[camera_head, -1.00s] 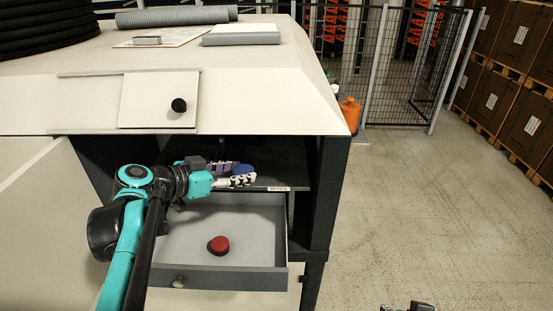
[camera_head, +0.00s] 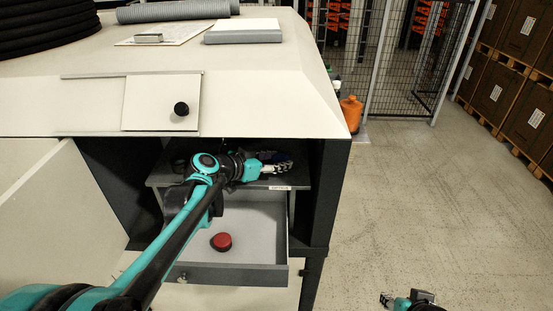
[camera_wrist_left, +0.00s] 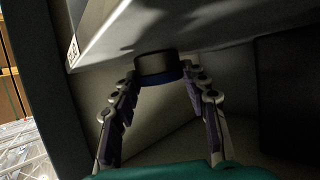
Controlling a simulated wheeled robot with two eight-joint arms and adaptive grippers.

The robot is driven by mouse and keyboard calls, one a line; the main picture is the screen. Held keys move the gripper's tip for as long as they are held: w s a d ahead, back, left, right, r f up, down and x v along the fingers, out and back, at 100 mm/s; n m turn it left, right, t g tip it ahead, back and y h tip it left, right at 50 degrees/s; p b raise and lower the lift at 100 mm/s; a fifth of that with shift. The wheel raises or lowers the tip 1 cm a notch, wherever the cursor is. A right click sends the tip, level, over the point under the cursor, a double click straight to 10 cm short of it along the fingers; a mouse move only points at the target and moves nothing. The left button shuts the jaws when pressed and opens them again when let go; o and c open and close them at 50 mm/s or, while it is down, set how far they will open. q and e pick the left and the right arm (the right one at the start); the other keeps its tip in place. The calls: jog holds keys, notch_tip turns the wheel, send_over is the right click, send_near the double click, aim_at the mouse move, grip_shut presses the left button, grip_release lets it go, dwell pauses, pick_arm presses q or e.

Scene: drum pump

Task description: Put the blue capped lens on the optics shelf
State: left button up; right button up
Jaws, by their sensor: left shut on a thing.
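My left gripper (camera_head: 285,168) reaches into the cabinet opening over the dark optics shelf (camera_head: 300,180), with the shelf's label at its front edge. In the left wrist view its two fingers (camera_wrist_left: 160,82) are shut on the blue capped lens (camera_wrist_left: 158,66), a short dark cylinder with a blue band. In the head view, the gripper mostly hides the lens, leaving a dark blue patch. The shelf's pale surface (camera_wrist_left: 225,22) is close to the lens in the wrist view; I cannot tell whether they touch. My right gripper (camera_head: 386,299) is at the bottom edge, its jaws unclear.
Below the shelf, an open drawer (camera_head: 240,274) holds a red round piece (camera_head: 221,241). An open door panel (camera_head: 45,215) stands at left. The cabinet's side post (camera_head: 327,190) bounds the opening at right. A pad and a grey roll lie on top. The floor at right is clear.

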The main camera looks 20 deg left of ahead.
pick_arm(q)
jog(key=shift+s, duration=0.1)
jog(key=o, duration=1.3)
jog(key=b+v, duration=0.1)
jog(key=v, duration=1.1)
